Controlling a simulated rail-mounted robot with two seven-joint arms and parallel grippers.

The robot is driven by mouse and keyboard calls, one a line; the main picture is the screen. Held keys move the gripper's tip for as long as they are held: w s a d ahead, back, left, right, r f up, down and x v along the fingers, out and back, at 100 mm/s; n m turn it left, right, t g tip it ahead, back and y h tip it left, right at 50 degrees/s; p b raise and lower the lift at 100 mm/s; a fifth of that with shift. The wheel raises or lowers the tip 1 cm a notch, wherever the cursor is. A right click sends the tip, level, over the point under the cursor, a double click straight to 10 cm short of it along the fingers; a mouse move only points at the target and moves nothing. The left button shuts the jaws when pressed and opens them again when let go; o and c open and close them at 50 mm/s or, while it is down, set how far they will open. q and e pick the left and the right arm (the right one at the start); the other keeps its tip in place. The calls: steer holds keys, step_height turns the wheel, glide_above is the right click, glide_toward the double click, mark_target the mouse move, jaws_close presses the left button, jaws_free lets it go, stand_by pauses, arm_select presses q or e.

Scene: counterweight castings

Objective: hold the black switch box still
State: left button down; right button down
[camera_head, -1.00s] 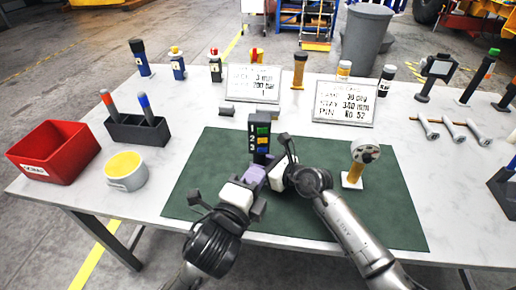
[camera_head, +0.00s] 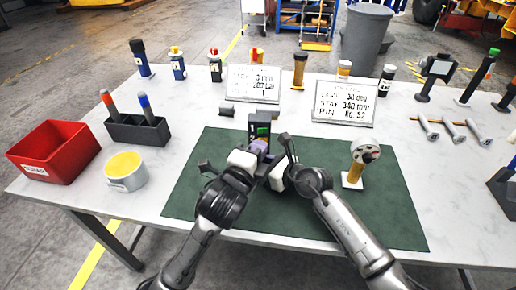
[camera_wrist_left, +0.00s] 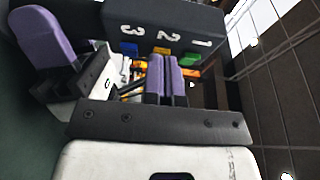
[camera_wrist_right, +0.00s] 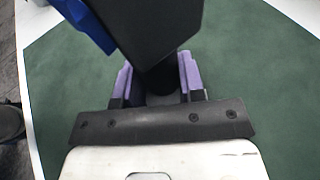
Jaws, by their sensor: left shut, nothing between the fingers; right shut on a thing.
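My right gripper (camera_wrist_right: 157,80) is shut on the dark lower part of the box, one purple finger on each side. In the left wrist view, the box (camera_wrist_left: 170,15) shows the numbers upside down. My left gripper (camera_wrist_left: 170,75) is shut and empty, its purple fingertips close together right at the button face. It partly covers the lower buttons in the head view. I cannot tell whether the tips touch a button.
Two white signs (camera_head: 345,103) stand behind the box. A red bin (camera_head: 55,150), a white cup (camera_head: 125,172) and a dark pen holder (camera_head: 137,131) are at the left.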

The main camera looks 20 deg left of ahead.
steer(key=shift+a, duration=0.15)
arm_select(q)
steer(key=shift+w+a+m+h, duration=0.15)
steer(key=shift+a+m+h, duration=0.1)
steer(key=shift+m+h, duration=0.25)
steer(key=s+a, duration=0.1)
steer(key=s, duration=1.1)
steer(key=shift+a, duration=0.25)
arm_select(e)
steer(key=c, duration=0.6)
jaws_free()
steer(key=shift+c, duration=0.2)
